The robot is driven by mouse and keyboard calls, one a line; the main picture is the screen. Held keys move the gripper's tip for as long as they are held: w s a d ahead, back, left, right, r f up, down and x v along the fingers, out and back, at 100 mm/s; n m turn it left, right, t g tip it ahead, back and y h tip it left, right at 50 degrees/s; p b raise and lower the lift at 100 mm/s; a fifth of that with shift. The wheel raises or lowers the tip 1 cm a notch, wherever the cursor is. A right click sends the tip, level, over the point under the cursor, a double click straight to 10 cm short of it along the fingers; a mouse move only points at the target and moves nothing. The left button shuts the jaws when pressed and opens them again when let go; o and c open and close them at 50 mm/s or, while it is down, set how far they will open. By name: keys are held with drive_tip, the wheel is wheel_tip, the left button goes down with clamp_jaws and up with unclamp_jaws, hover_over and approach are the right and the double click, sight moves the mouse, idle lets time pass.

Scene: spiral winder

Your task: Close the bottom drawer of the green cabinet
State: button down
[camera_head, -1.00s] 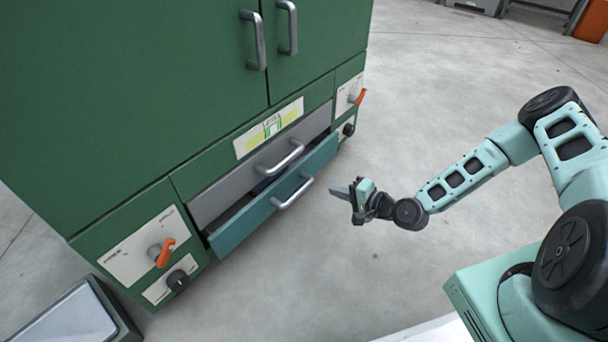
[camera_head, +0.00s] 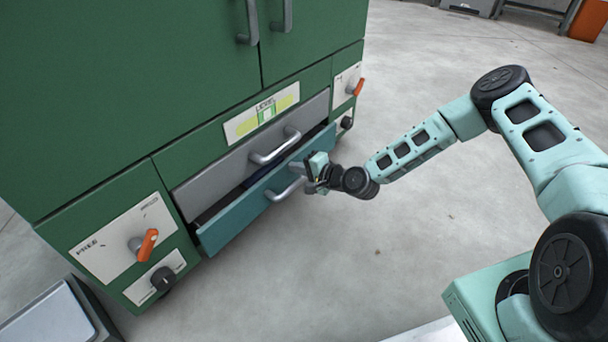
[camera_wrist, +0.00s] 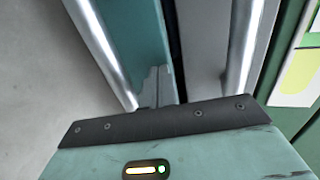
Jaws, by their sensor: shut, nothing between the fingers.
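The green cabinet (camera_head: 120,85) fills the left and middle of the head view. Its bottom drawer has a teal front (camera_head: 236,222) and stands partly open, with a dark gap behind the front. A silver bar handle (camera_head: 285,190) is on that front. The grey drawer (camera_head: 225,168) above it has its own silver handle (camera_head: 275,150). My gripper (camera_head: 303,173) is shut and empty, at the right part of the teal front near its handle. In the wrist view the shut fingers (camera_wrist: 157,88) overlap the teal front (camera_wrist: 140,35); I cannot tell whether they touch it.
Orange-handled switches (camera_head: 146,243) and black knobs (camera_head: 163,278) are on panels at both sides of the drawers. A grey box-like object (camera_head: 55,318) stands at the lower left. The concrete floor (camera_head: 400,235) in front of the drawers is clear.

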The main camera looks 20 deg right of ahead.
sight(288, 162)
drive_tip(key=w+a, duration=0.2)
drive_tip(key=w, duration=0.1)
drive_tip(key=shift+w+a, duration=0.15)
drive_tip(key=shift+a, duration=0.1)
drive_tip(key=shift+w+r, duration=0.15)
drive_tip(key=shift+w, duration=0.1)
drive_tip(key=shift+a, duration=0.1)
